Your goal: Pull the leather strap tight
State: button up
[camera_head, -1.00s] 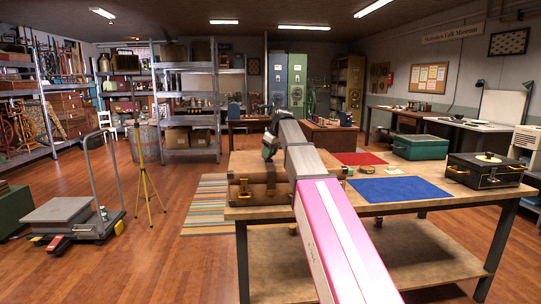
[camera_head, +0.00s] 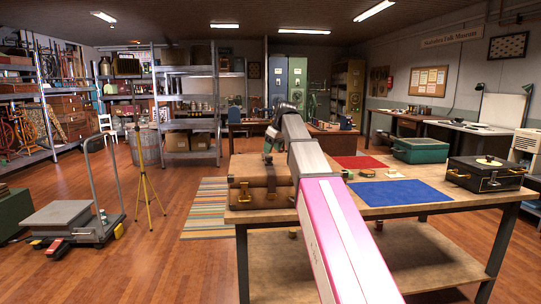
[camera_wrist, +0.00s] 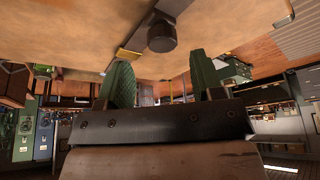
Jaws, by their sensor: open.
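A brown leather suitcase (camera_head: 262,200) lies at the left end of the wooden workbench (camera_head: 420,206). Leather straps (camera_head: 271,185) with small metal fittings run over its front. I cannot tell how tight they are. My gripper (camera_head: 268,158) is just above the suitcase's top, partly hidden by my own arm. In the wrist view my gripper (camera_wrist: 158,62) shows two green fingers spread apart with nothing held between them. A tan surface with a dark round knob fills the top of that view; no strap is clearly seen between the fingers.
A blue mat (camera_head: 400,191) and a red mat (camera_head: 360,162) lie on the bench, with small items between them. A green case (camera_head: 421,150) and a black case (camera_head: 486,174) stand to the right. A yellow tripod (camera_head: 146,180) and a trolley (camera_head: 68,220) stand left on open floor.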

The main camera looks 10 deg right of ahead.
jog(key=v, duration=0.6)
jog(key=shift+r, duration=0.3)
jog(key=shift+s+d, duration=0.1)
jog(key=shift+s, duration=0.05)
